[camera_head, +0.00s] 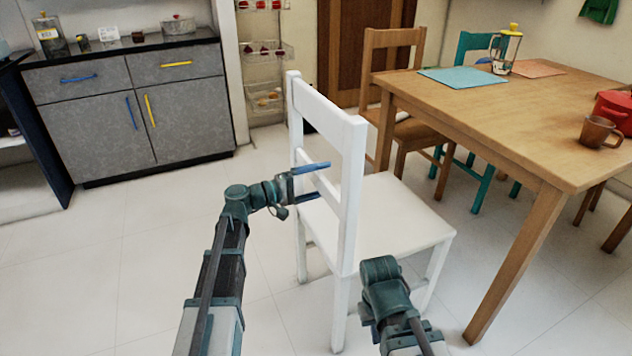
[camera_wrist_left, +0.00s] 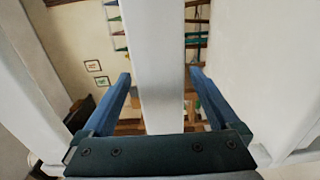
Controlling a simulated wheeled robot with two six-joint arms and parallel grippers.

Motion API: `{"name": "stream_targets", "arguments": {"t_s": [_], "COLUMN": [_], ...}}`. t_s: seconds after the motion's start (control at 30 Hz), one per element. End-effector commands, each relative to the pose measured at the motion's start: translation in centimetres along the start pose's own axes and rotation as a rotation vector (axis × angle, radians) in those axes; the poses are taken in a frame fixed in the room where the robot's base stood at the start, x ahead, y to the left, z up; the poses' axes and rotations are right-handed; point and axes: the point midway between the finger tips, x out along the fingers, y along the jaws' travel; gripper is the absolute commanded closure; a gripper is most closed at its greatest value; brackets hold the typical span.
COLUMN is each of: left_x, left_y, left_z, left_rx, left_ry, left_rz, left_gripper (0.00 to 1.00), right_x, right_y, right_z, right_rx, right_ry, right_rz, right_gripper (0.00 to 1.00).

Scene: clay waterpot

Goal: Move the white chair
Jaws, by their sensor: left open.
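The white chair (camera_head: 395,220) stands upright on the floor beside the wooden table, its back towards my arms. My left gripper (camera_head: 313,181) is at the chair's back, with its two blue fingers apart. In the left wrist view, a white bar of the chair back (camera_wrist_left: 160,70) runs between the open fingers (camera_wrist_left: 160,95), with visible gaps on both sides. My right arm's end (camera_head: 382,285) is low in front of the chair seat and hides part of the chair's lower frame. The right fingers cannot be made out.
The wooden table (camera_head: 500,105) stands right of the chair, with a red pot (camera_head: 612,112) and brown mug (camera_head: 598,132) on it. A wooden chair (camera_head: 395,55) and teal chair (camera_head: 478,45) stand beyond. A grey cabinet (camera_head: 135,105) stands back left. Open floor lies on the left.

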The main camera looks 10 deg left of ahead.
Motion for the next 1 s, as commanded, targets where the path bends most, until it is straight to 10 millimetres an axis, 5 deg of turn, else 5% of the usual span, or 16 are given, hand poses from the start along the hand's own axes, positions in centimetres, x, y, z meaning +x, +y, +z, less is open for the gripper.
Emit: {"name": "stream_targets", "arguments": {"t_s": [0.1,0.63,1.0], "left_x": [-0.02,-0.06,-0.07], "left_y": [0.00,0.04,-0.16], "left_z": [-0.01,-0.03,-0.05], "left_rx": [0.000,-0.001,-0.001], "left_ry": [0.000,0.000,0.001], "left_rz": [0.000,0.001,0.003], "left_gripper": [0.05,1.00,1.00], "right_x": [0.00,-0.01,0.21], "right_y": [0.00,0.00,-0.02], "right_z": [0.00,0.00,-0.01], "right_rx": [0.000,0.000,0.000], "right_ry": [0.000,0.000,0.000], "right_rz": [0.000,0.000,0.000], "right_gripper": [1.00,1.00,1.00]}}
